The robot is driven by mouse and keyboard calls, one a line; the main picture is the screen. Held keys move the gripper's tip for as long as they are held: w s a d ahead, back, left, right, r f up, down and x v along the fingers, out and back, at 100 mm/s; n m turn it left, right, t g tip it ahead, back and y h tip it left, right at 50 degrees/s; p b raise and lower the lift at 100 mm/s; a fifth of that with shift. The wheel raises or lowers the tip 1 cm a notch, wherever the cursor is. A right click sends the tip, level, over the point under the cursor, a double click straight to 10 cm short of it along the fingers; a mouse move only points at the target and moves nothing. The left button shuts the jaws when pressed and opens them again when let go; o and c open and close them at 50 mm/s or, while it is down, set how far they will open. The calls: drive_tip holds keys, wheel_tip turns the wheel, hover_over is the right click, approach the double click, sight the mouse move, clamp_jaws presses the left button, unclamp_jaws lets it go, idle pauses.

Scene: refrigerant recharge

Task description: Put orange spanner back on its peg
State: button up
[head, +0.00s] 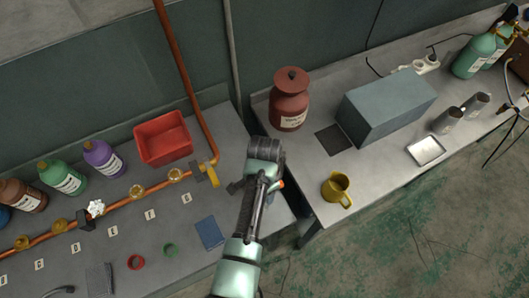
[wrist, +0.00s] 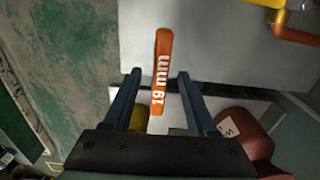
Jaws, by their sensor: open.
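The orange spanner (wrist: 161,72), marked "19 mm", shows in the wrist view. Its handle runs lengthwise between the two fingers of my gripper (wrist: 158,88), with a visible gap on each side. The fingers are open and not closed on it. The spanner's lower end narrows to a pale part near the gripper body, and I cannot tell what supports it. In the head view only a small orange bit (head: 281,184) shows beside my arm, which hides the rest. I cannot make out the peg in either view.
The left bench holds a red bin (head: 163,139), a copper pipe with a yellow valve (head: 208,172), and several bottles. The right bench holds a red-brown canister (head: 290,100), a yellow mug (head: 337,190) and a grey box (head: 388,106). A gap separates the benches.

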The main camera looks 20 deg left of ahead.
wheel_tip(320, 180, up, 13)
drive_tip(key=b, duration=0.1)
drive_tip(key=shift+b, duration=0.35)
drive_tip(key=w+d+r+n+t+y+b, duration=0.15)
drive_tip(key=w+r+t+b, duration=0.25)
drive_tip(key=w+r+t, duration=0.7)
drive_tip(key=w+d+r+n+t+b, duration=0.1)
drive_tip(key=w+d+r, duration=0.15)
drive_tip(key=r, duration=0.35)
drive_tip(key=w+d+r+n+t+b, duration=0.1)
drive_tip(key=w+r, duration=0.2)
drive_tip(key=r, duration=0.2)
drive_tip(key=s+d+r+n+t+b, duration=0.1)
drive_tip(key=s+d+r+t+b, duration=0.2)
drive_tip(key=r, duration=0.6)
drive_tip(key=s+d+r+n+t, duration=0.1)
drive_tip(key=s+d+r+t, duration=0.1)
drive_tip(key=r+t, duration=0.5)
drive_tip(key=s+d+r+n+t+h+b, duration=0.1)
drive_tip(key=s+r+t, duration=0.3)
drive_tip(key=s+r, duration=0.7)
drive_tip(key=shift+d+r+n+b, duration=0.45)
drive_tip(key=shift+d+r+b, duration=0.15)
drive_tip(key=shift+d, duration=0.25)
